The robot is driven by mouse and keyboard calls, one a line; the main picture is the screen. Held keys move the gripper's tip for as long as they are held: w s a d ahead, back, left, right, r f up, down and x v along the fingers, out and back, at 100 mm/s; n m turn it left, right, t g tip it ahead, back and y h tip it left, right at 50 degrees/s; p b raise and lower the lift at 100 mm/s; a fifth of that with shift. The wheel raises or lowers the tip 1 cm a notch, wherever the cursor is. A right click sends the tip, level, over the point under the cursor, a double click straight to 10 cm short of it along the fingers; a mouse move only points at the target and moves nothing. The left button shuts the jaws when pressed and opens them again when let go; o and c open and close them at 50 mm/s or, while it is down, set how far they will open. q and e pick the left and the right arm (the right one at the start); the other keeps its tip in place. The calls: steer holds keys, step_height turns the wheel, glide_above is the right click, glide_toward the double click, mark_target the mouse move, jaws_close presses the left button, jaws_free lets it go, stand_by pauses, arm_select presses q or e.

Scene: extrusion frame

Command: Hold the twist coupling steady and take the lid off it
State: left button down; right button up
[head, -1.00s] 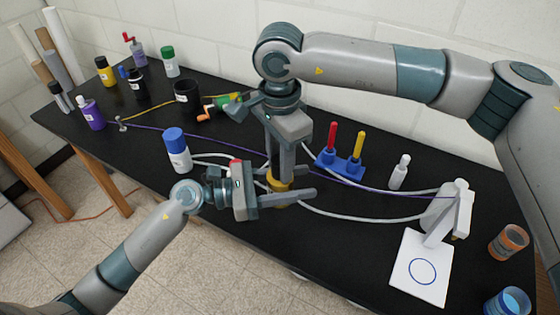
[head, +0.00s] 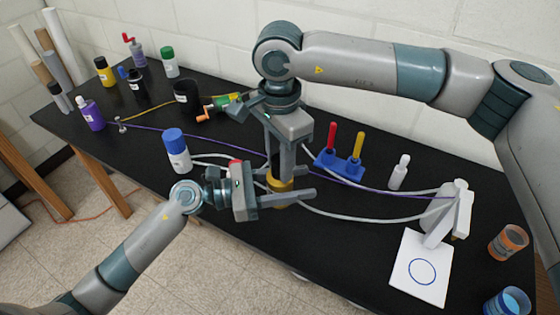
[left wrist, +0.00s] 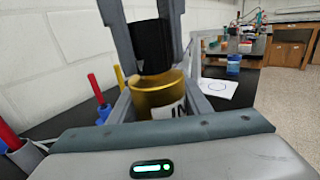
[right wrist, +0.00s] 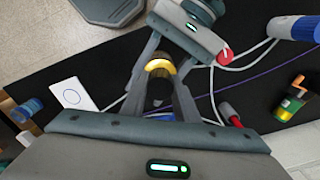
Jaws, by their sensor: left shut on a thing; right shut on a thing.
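The twist coupling (head: 279,204) has a gold body and a black lid. My left gripper (head: 288,193) comes in from the left and is shut around the gold body. The body shows between its fingers in the left wrist view (left wrist: 152,97). My right gripper (head: 281,172) points down from above and is shut on the black lid (left wrist: 151,46). The lid's lower edge meets the top of the body, and I cannot tell whether it still sits in it. The right wrist view shows the gold body (right wrist: 159,67) beyond my right fingers. My fingers hide much of the coupling.
A white bottle with a blue cap (head: 177,150) stands left of the grippers. A blue stand with red and yellow pegs (head: 339,163) is behind right. White and purple cables cross the black table (head: 355,255). A white plate with a blue ring (head: 421,268) lies at right.

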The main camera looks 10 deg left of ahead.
steer(key=shift+r, duration=0.3)
steer(key=shift+r, duration=0.7)
steer(key=shift+r, duration=2.05)
